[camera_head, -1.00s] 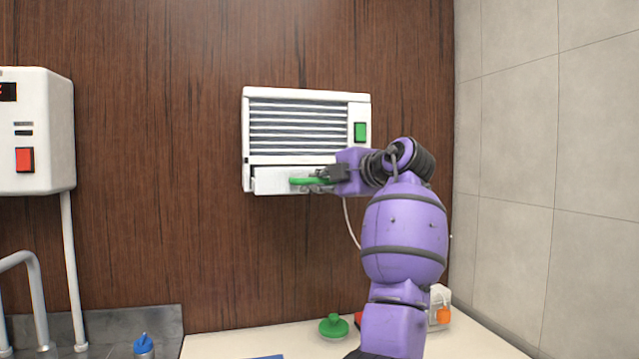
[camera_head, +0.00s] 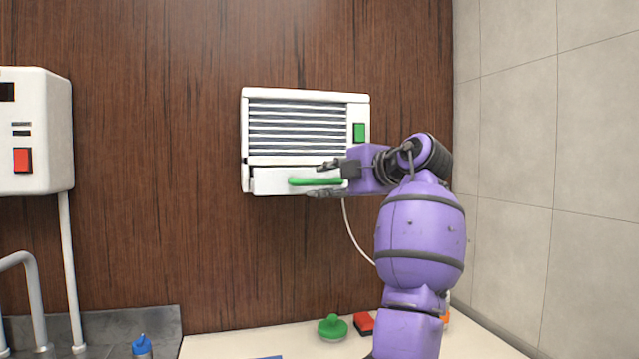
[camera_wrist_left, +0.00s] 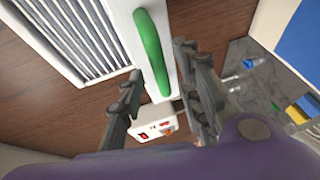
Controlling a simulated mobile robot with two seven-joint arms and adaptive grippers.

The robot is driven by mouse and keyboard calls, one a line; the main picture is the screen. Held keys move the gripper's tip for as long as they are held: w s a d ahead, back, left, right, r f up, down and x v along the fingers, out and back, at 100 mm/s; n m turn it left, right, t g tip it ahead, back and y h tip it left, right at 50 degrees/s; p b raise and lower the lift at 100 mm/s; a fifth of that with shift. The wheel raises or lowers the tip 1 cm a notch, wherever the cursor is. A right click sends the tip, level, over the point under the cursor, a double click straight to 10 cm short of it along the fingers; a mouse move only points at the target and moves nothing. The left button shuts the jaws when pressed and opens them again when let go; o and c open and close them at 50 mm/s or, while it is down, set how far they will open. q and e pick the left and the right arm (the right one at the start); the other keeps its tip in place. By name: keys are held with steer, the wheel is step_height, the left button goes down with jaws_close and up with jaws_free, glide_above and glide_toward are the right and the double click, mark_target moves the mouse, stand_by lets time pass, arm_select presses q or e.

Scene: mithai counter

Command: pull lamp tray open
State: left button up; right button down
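The lamp tray (camera_head: 270,181) is a white drawer front along the bottom of a slatted white wall unit (camera_head: 297,93). It bears a green bar handle (camera_head: 315,181); I cannot tell how far out the tray stands. My left gripper (camera_head: 326,180) is open, one finger above the handle and one below it, at its right part. In the left wrist view the handle (camera_wrist_left: 152,52) lies between the spread fingers (camera_wrist_left: 160,95), with clearance on both sides. The handle's right end is close to the gripper. My right gripper is not in view.
A green switch (camera_head: 359,132) is on the unit's right side. A white box with a red switch (camera_head: 22,160) hangs at the left. Below, a counter (camera_head: 230,345) holds a green knobbed object (camera_head: 333,328) and a red object (camera_head: 364,323). A tiled wall (camera_head: 550,150) bounds the right.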

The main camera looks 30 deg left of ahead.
arm_select(q)
steer(key=v, duration=0.8)
steer(key=shift+d, duration=0.35)
steer(key=shift+s+r, duration=0.1)
